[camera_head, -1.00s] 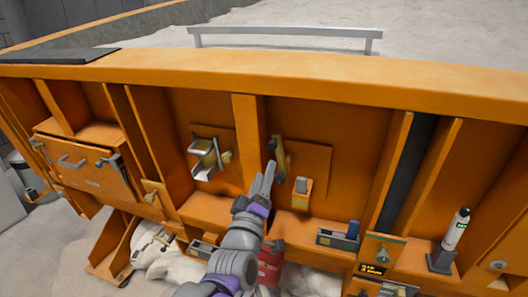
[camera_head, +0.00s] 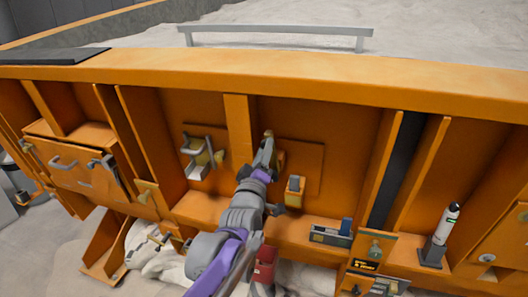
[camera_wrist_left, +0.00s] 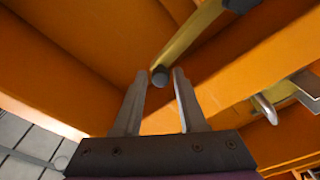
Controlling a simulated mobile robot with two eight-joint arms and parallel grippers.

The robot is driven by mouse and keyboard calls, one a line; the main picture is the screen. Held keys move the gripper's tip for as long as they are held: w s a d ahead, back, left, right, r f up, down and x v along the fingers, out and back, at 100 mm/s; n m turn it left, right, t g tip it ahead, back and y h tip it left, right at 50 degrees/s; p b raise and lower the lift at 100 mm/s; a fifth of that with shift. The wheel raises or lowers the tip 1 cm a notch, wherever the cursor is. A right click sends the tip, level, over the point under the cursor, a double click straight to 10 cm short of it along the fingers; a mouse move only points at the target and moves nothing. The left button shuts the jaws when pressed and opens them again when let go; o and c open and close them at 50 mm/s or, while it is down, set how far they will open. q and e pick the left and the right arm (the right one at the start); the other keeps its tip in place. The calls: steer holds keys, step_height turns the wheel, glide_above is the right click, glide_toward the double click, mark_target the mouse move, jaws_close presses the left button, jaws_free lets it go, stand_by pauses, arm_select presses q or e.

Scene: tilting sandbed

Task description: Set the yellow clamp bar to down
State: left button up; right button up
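The yellow clamp bar (camera_head: 269,136) stands on a plate of the orange wall in the head view, mostly hidden behind my left gripper. In the left wrist view the bar (camera_wrist_left: 190,36) runs from the upper right down to a round dark end. My left gripper (camera_head: 265,147) reaches up in front of the bar. In the left wrist view the left gripper (camera_wrist_left: 160,74) is open, with one finger on each side of the bar's dark end. Neither finger visibly touches it, and I cannot tell how deep the end sits between them. My right gripper is not in view.
A bracket with a metal handle (camera_head: 195,155) is left of my gripper. A small yellow-grey block (camera_head: 295,189) sits close at right. A tray with a blue item (camera_head: 330,234) and a white bottle (camera_head: 446,225) stand farther right. Orange ribs divide the wall.

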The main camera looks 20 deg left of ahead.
arm_select(q)
jaws_close()
stand_by(1.1)
